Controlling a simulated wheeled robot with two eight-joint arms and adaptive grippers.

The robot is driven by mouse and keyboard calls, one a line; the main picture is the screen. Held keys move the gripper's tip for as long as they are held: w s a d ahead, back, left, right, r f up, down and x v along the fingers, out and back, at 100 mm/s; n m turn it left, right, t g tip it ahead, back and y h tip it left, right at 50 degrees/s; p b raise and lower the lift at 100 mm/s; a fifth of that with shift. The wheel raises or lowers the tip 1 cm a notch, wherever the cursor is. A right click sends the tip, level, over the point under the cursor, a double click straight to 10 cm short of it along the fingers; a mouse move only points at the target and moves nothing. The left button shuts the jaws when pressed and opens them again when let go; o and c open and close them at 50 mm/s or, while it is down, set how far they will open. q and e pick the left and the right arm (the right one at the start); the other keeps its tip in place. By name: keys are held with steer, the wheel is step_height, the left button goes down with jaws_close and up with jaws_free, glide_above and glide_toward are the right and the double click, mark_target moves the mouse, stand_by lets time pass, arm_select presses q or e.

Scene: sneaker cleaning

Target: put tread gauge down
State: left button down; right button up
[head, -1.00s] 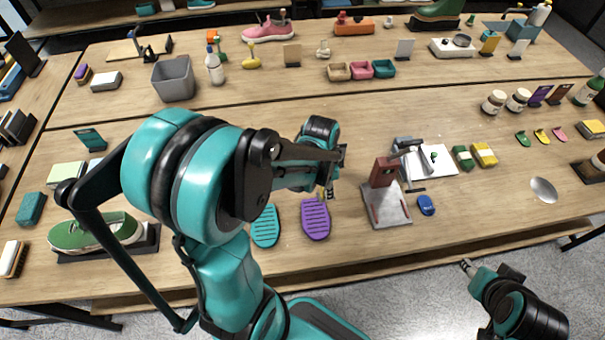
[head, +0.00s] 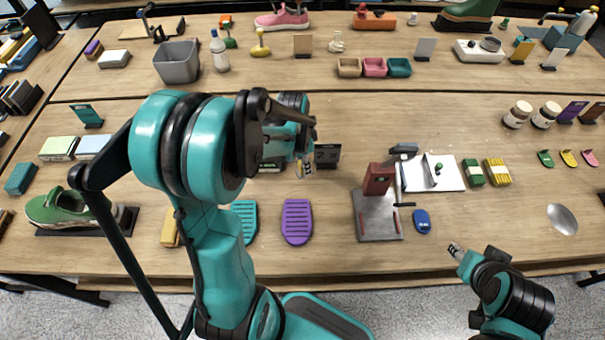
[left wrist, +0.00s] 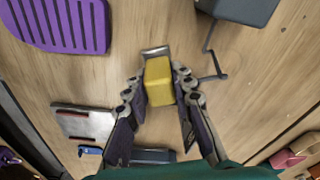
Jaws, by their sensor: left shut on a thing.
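The tread gauge (left wrist: 158,80) shows in the left wrist view as a yellow block with a metal tip. My left gripper (left wrist: 161,92) is shut on it, one finger on each side. In the head view the left gripper (head: 303,163) is over the table, behind the purple sole pad (head: 297,222), and only a sliver of yellow shows under it. I cannot tell whether the gauge touches the table.
A black sign (head: 327,155) stands just right of the left gripper. A teal pad (head: 244,221) lies left of the purple one. A metal stand with a red block (head: 378,215) and a blue item (head: 422,221) are to the right. Bare wood lies between.

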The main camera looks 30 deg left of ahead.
mark_target(302, 172)
arm_select(q)
steer(key=shift+a+f, duration=0.2)
steer(key=shift+a, duration=0.15)
steer(key=shift+f, duration=0.25)
step_height(302, 172, down, 4)
steer(key=shift+r+b, duration=0.2)
steer(key=shift+b, duration=0.7)
steer(key=shift+r, duration=0.1)
steer(key=c, duration=1.3)
jaws_free()
